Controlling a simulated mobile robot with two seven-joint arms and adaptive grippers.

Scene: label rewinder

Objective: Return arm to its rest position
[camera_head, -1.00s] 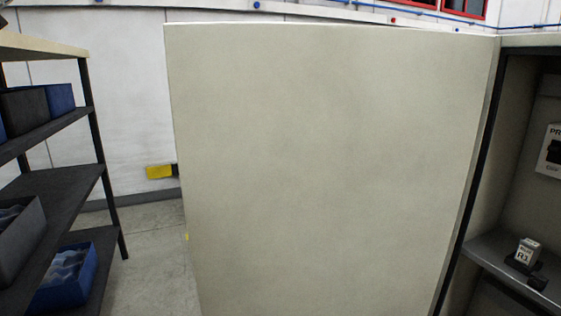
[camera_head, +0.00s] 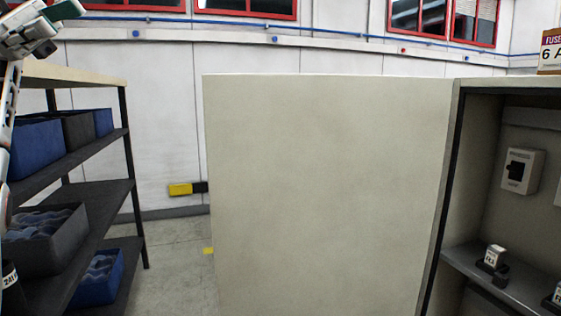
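My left gripper (camera_head: 62,12) shows at the upper left corner, raised above the shelf rack and cut off by the frame edge. Its arm runs down along the left edge. I cannot tell whether its fingers are open or shut, and no held thing is visible. My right gripper is not in view. A beige cabinet door (camera_head: 325,190) stands swung open in the middle, well to the right of the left gripper and apart from it.
A dark shelf rack (camera_head: 85,205) with blue and grey bins (camera_head: 35,148) stands at the left, close to my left arm. The open cabinet (camera_head: 470,190) at the right holds a small block (camera_head: 494,257) on its shelf and a wall switch (camera_head: 521,171). Bare floor (camera_head: 175,260) shows between rack and door.

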